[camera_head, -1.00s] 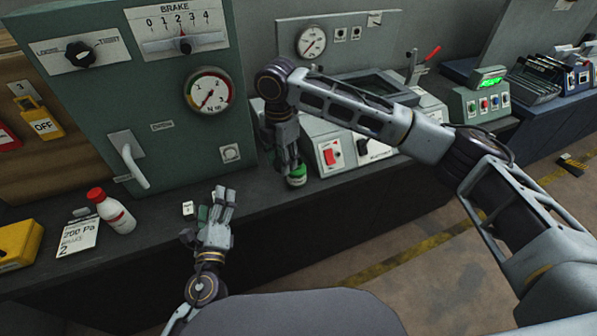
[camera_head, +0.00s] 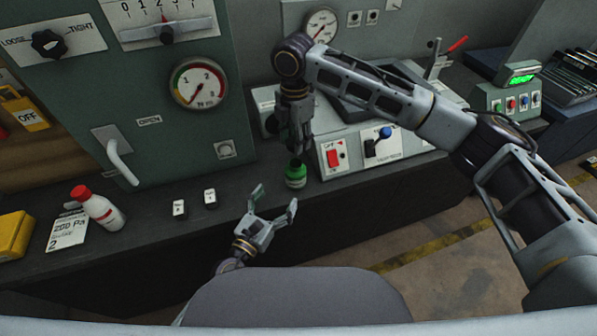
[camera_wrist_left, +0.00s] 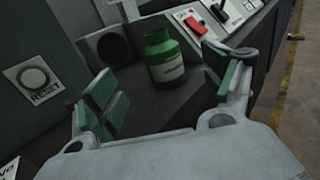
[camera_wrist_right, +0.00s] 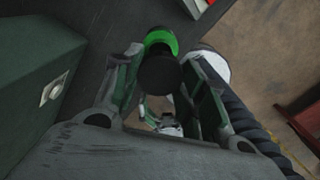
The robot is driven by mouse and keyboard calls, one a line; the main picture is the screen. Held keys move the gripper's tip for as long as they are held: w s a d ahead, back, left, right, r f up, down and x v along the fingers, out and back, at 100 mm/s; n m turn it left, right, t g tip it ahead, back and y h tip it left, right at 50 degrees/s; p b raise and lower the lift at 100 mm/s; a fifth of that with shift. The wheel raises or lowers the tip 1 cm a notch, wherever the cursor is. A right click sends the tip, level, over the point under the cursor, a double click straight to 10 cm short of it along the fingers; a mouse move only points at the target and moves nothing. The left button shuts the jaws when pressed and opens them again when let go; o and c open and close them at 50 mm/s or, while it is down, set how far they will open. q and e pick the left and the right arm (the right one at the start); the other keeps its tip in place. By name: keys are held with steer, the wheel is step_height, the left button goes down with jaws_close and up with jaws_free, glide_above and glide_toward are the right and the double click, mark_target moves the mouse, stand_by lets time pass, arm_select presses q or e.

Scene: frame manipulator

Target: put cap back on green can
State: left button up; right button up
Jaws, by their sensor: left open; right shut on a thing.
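The green can (camera_head: 296,177) stands upright on the dark bench, near the front edge. It also shows in the left wrist view (camera_wrist_left: 168,62) and partly in the right wrist view (camera_wrist_right: 157,39). My right gripper (camera_head: 297,148) points down just above the can and is shut on the dark cap (camera_wrist_right: 160,76). The cap hides part of the can in the right wrist view; I cannot tell whether they touch. My left gripper (camera_head: 276,202) is open and empty, at the bench's front edge in front of the can. The can lies beyond its fingers in the left wrist view.
A green cabinet with a handle (camera_head: 122,163) stands at the left. A switch panel (camera_head: 365,152) is close right of the can. A white bottle with a red cap (camera_head: 98,208) and two small labels (camera_head: 210,198) are on the bench at the left.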

mark_target(291, 177)
arm_select(q)
steer(key=shift+s, duration=0.15)
arm_select(e)
steer(key=shift+s+r, duration=0.1)
steer(key=shift+s, duration=0.05)
arm_select(q)
steer(key=shift+w+d, duration=0.1)
steer(key=shift+w, duration=0.2)
steer(key=shift+x, duration=5.75)
steer(key=c, duration=1.5)
steer(key=shift+c, duration=0.2)
arm_select(e)
steer(key=shift+f, duration=2.55)
steer(key=shift+f, duration=0.9)
steer(key=shift+f, duration=0.5)
